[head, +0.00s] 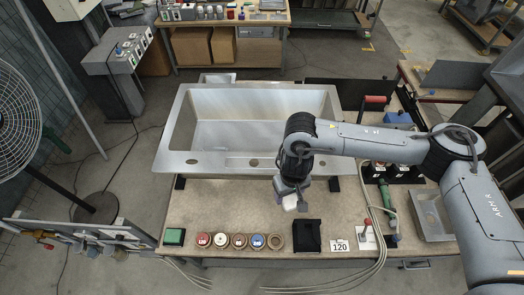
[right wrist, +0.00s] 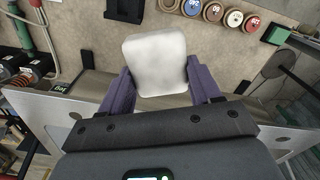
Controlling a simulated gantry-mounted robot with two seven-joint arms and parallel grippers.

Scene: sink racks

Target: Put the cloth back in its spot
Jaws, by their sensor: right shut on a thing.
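The cloth (head: 289,203) is a white, rounded block in the head view. My right gripper (head: 291,196) is shut on it and holds it over the worktop, in front of the sink's near edge. In the right wrist view the cloth (right wrist: 154,62) sits between the two purple fingers of the right gripper (right wrist: 160,82) and sticks out past their tips. The gap between the cloth and the worktop is hard to judge. No marked spot for the cloth can be made out for certain. My left gripper is not in view.
A black open holder (head: 306,237) lies near the front edge, beside a "120" label (head: 339,246). Several round coloured pieces (head: 239,241) and a green block (head: 174,236) line the front left. The metal sink (head: 172,150) stands behind. Bare worktop (head: 225,205) lies between.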

